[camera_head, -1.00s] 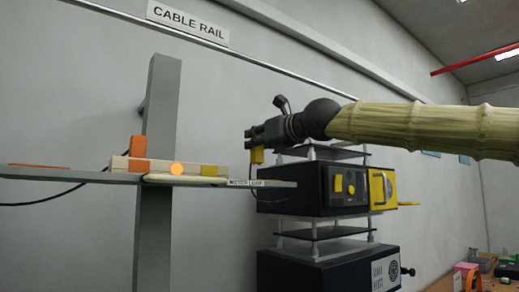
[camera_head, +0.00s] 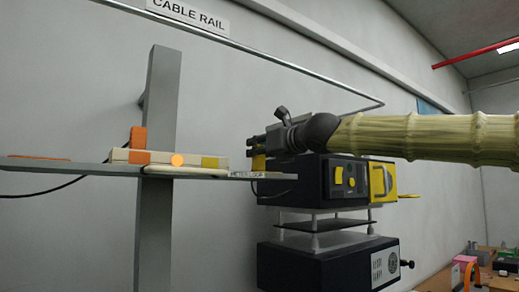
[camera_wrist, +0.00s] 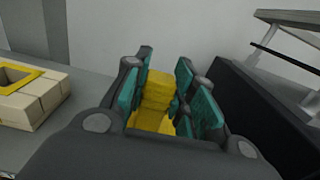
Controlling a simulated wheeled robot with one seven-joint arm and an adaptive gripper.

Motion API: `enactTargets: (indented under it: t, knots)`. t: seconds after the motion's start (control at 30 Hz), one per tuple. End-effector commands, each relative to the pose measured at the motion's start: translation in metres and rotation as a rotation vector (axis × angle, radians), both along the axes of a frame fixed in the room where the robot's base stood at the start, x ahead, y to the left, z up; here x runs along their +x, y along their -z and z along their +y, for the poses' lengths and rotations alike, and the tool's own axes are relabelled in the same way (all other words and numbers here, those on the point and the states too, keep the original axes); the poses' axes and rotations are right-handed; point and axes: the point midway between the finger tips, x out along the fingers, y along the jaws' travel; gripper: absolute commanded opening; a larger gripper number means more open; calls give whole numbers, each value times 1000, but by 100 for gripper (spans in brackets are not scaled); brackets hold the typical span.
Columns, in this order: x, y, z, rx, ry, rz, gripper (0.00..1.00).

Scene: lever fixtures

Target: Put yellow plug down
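The yellow plug (camera_head: 258,162) is between the fingers of my gripper (camera_head: 262,146). In the wrist view, the yellow plug (camera_wrist: 154,100) sits between the teal finger pads of my gripper (camera_wrist: 163,92), which look closed on it.
A cream block with orange and yellow bands (camera_head: 190,160) lies on the shelf left of my gripper. A black box with a yellow panel (camera_head: 330,182) stands close on the right. A grey post (camera_head: 155,220) crosses the shelf. A thin dark cable (camera_head: 60,190) hangs at the left.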

Motion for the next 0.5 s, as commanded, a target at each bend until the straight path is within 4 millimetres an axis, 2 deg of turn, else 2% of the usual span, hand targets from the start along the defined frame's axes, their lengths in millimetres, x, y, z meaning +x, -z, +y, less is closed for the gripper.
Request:
enactTargets:
  t: [0.03,0.1,0.13,0.5]
  knots:
    - [0,1,0,-1,0,1,33]
    - [0,1,0,-1,0,1,46]
    - [0,1,0,-1,0,1,47]
    - [0,-3,0,-1,0,1,47]
